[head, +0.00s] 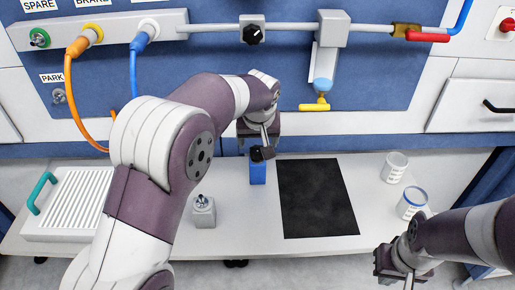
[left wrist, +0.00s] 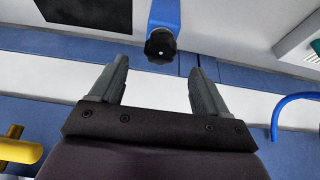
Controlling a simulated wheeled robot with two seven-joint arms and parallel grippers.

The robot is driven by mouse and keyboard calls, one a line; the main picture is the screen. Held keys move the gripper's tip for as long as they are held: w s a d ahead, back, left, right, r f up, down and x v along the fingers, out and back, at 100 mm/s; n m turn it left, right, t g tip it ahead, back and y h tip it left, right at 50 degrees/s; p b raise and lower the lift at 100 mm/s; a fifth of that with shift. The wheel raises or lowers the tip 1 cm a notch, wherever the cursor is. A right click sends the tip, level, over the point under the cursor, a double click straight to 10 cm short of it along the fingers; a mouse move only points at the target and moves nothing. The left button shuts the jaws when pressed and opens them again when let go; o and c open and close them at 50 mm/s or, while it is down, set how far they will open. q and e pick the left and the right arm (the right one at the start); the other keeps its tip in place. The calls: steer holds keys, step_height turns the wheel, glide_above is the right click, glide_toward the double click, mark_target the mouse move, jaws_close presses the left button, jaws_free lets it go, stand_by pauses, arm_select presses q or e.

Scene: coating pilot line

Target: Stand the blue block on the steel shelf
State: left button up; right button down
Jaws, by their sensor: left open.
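The blue block (head: 257,172) is upright at the back of the pale shelf (head: 265,225), just left of the black mat; whether its base touches is hard to tell. A black knob (left wrist: 160,45) is at its upper end; the block (left wrist: 165,14) also shows in the left wrist view. My left gripper (head: 264,138) is directly behind and above the block. In the left wrist view its fingers (left wrist: 158,66) are open and apart, with the knob just beyond the gap between the tips. My right gripper (head: 400,275) hangs at the lower right, away from the block; its jaws are unclear.
The black mat (head: 317,198) lies right of the block. A small grey block with a knob (head: 203,211) stands left. A white ribbed tray (head: 75,200) is further left. Two pale cups (head: 395,167) (head: 412,203) stand right. A yellow-handled valve (head: 315,106) juts from the wall above.

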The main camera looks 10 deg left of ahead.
arm_select(q)
steer(key=s+a+f+m+g, duration=0.1)
steer(key=s+f, duration=0.2)
steer(key=s, duration=0.5)
steer(key=s+a+f+m+g, duration=0.1)
steer(key=s+f, duration=0.1)
steer(key=s, duration=0.6)
steer(key=s+a+f+m+h, duration=0.1)
steer(key=s+f, duration=0.2)
steer(key=s, duration=0.5)
steer(key=shift+a+f+g, duration=0.2)
steer(key=shift+f+g, duration=0.15)
steer(key=shift+g, duration=0.05)
steer(key=shift+s, duration=0.1)
